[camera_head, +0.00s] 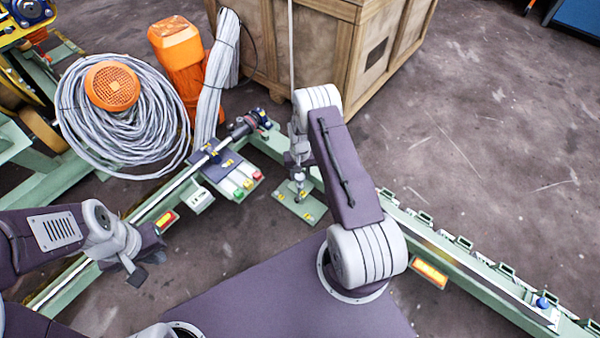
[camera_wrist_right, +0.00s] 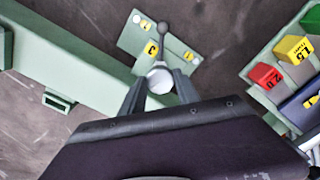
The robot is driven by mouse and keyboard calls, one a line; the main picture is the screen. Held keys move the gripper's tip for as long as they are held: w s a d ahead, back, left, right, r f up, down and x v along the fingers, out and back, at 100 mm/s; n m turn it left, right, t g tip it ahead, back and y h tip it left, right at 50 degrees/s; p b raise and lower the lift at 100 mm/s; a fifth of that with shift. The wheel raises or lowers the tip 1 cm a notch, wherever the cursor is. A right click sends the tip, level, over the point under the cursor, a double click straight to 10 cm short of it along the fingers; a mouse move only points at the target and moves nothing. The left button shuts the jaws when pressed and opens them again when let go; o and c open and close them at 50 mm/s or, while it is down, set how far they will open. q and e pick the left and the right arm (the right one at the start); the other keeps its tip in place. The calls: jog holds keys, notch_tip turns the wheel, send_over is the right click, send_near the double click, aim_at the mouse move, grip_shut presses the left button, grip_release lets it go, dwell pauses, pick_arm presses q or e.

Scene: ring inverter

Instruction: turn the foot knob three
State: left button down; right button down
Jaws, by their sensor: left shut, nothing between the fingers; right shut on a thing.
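A green foot plate (camera_head: 306,211) with yellow labels lies on the floor at the frame, and it also shows in the right wrist view (camera_wrist_right: 128,40). A pale round knob (camera_wrist_right: 160,80) stands over this plate, beside a dark ball-ended lever (camera_wrist_right: 162,30). My right gripper (camera_head: 298,178) points down over the plate. In the right wrist view its fingers (camera_wrist_right: 160,92) are shut on the knob, one on each side. My left gripper (camera_head: 137,275) is shut and empty at the lower left, away from the plate.
A green rail (camera_head: 450,262) runs to the lower right. A panel with coloured buttons (camera_head: 235,175) stands left of the plate. A cable coil (camera_head: 125,130), orange machine (camera_head: 178,50) and wooden crate (camera_head: 330,50) stand behind.

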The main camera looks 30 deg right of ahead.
jog(key=m+p, duration=0.1)
jog(key=m, duration=0.2)
jog(key=shift+r, duration=0.1)
jog(key=m+p, duration=0.1)
jog(key=m, duration=0.2)
jog(key=m+p, duration=0.1)
jog(key=m, duration=0.5)
jog(key=shift+m, duration=0.3)
dwell(0.3)
jog(key=c, duration=0.9)
grip_release()
notch_tip(320, 180, up, 9)
jog(key=p, duration=0.5)
